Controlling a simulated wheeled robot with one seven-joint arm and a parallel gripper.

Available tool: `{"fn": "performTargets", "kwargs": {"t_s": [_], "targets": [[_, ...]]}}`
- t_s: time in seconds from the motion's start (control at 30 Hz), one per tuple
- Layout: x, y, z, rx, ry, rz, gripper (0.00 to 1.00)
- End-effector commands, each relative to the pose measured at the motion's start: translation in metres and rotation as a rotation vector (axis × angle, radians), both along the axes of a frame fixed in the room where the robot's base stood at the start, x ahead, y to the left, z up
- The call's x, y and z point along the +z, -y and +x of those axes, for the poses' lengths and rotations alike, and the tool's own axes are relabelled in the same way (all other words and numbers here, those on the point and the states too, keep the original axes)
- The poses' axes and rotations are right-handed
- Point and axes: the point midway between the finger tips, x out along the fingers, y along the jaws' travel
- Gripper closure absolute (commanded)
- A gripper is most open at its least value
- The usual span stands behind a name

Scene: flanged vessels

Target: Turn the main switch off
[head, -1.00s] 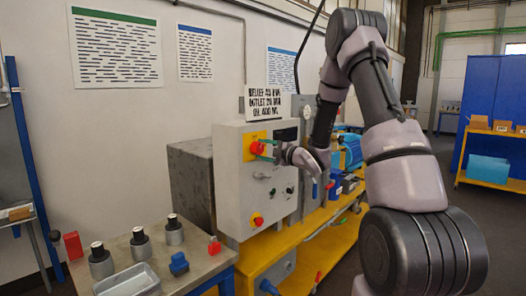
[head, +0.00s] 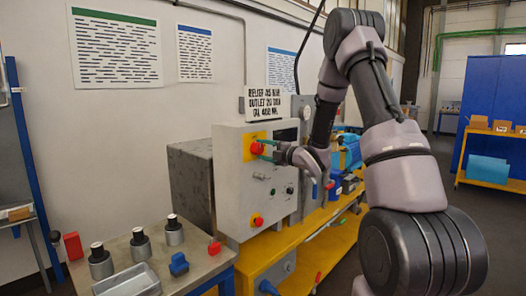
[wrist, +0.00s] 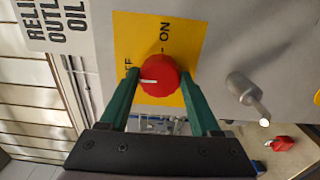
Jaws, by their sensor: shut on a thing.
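The main switch is a round red knob (wrist: 158,75) on a yellow plate (wrist: 193,50) with black ON and partly hidden OFF lettering. Its white mark lies on the left part of the knob in the wrist view, on the side of the OFF lettering. In the head view the knob (head: 256,148) is on the front of a grey control cabinet (head: 231,190). My gripper (wrist: 160,76) has its green fingers on either side of the knob and is shut on it. In the head view my gripper (head: 262,149) reaches the cabinet from the right.
A silver lever (wrist: 246,95) sticks out beside the yellow plate. A red emergency button (head: 257,220) is lower on the cabinet. A bench (head: 205,265) with weights and a tray stands at the front left. A sign (head: 268,103) stands above the cabinet.

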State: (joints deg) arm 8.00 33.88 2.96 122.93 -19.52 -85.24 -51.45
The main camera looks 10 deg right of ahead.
Motion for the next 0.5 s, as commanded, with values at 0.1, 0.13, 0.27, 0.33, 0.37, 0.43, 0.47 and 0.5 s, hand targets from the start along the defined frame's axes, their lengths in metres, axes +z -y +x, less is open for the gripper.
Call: {"fn": "performTargets", "kwargs": {"t_s": [0.1, 0.13, 0.27, 0.33, 0.37, 0.43, 0.47, 0.5], "targets": [[-0.0014, 0.0, -0.0008, 0.001, -0.002, -0.002, 0.13], [-0.0013, 0.0, -0.0007, 0.001, -0.002, -0.002, 0.06], [-0.0009, 0.0, -0.0005, 0.001, -0.002, -0.001, 0.06], [-0.0007, 0.0, -0.0004, 0.001, -0.001, -0.001, 0.06], [-0.0007, 0.0, -0.0004, 0.001, -0.001, -0.001, 0.06], [-0.0006, 0.0004, -0.0007, 0.0, -0.001, 0.0, 0.06], [-0.0005, 0.0011, -0.0015, 0.0, -0.001, 0.0, 0.06], [-0.0006, 0.0026, -0.0032, 0.0, -0.002, 0.0, 0.06]]}}
